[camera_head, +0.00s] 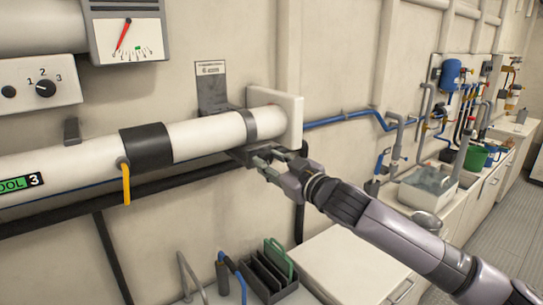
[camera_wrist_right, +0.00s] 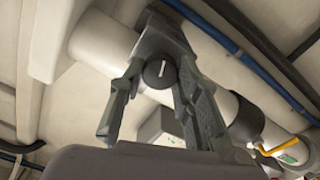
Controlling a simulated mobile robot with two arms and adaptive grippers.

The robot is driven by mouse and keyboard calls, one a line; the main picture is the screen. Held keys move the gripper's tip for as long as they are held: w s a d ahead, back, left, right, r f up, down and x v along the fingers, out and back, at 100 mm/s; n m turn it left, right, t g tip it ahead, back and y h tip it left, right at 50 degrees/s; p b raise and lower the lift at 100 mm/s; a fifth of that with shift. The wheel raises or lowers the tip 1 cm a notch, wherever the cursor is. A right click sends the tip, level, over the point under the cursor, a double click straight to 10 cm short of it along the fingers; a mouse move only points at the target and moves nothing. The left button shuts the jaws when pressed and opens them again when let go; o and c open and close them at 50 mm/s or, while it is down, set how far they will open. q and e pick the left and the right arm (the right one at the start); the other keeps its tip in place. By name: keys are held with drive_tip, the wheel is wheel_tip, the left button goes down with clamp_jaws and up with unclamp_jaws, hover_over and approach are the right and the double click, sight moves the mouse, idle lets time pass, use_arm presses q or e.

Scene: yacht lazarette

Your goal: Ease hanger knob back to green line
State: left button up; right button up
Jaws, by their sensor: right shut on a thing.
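The hanger knob (camera_wrist_right: 160,73) is a dark round knob with a pale line on its face, under the white pipe (camera_head: 200,133) in the right wrist view. My right gripper (camera_head: 268,160) reaches in below the pipe's bracket and is shut on the knob, which shows between its fingertips (camera_wrist_right: 158,76). In the head view the knob is hidden by the fingers. A gauge (camera_head: 128,30) at the upper left has a red needle; its lower end lies left of a green mark on the scale. My left gripper is not in view.
A dark bracket (camera_head: 212,93) and white wall block (camera_head: 285,113) hold the pipe. A yellow lever (camera_head: 126,185) hangs from a black sleeve. A selector panel (camera_head: 40,82) sits left. Below are a dark rack (camera_head: 268,275) and a white lid (camera_head: 350,262).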

idle(0.3)
drive_tip(key=o, duration=1.2)
drive_tip(key=v, duration=1.2)
